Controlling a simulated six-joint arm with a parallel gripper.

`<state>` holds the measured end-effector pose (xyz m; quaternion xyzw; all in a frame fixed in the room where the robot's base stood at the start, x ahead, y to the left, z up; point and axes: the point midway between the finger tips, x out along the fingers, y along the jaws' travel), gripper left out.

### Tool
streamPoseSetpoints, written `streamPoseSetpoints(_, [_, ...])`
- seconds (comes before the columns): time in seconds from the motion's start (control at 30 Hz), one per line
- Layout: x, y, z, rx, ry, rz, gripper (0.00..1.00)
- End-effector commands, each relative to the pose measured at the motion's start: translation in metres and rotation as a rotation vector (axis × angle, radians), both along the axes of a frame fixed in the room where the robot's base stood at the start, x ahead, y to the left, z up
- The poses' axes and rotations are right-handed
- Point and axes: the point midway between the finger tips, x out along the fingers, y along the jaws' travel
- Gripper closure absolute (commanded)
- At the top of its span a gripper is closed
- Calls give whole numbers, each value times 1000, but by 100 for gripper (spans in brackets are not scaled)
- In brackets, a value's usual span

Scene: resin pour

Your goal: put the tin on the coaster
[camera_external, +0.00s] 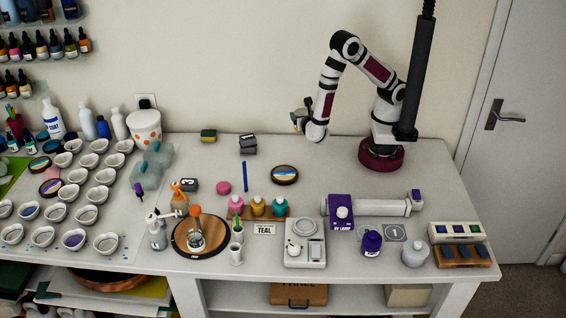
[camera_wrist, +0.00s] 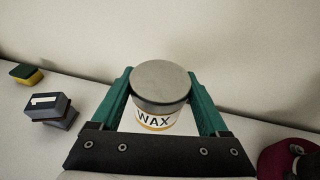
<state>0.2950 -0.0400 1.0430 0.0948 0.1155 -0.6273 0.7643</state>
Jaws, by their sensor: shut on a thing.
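The tin, a white one with a grey lid and a WAX label (camera_wrist: 160,98), is held between the teal fingers of my gripper (camera_wrist: 162,86) in the wrist view. In the external view my gripper (camera_external: 303,116) is above the back of the table, near the wall, and the tin there is small and hard to make out. A round dark-rimmed coaster with a blue, white and sandy picture (camera_external: 284,174) lies flat on the table, nearer the front and slightly left of my gripper. Its top is bare. The coaster does not show in the wrist view.
Dark grey blocks (camera_external: 248,145) and a sponge (camera_external: 208,135) lie left of my gripper at the back. A blue stick (camera_external: 245,176) and pink disc (camera_external: 223,187) lie left of the coaster. Coloured bottles (camera_external: 257,206) stand in front.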

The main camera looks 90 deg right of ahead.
Motion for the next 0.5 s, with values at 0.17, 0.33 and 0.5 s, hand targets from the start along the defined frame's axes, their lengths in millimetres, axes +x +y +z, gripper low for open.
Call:
streamPoseSetpoints(0.17, [15, 20, 1, 0, -1, 120, 90])
streamPoseSetpoints(0.33, [44, 78, 1, 1, -3, 415, 90])
streamPoseSetpoints(0.5, [58, 139, 0, 0, -1, 678, 90])
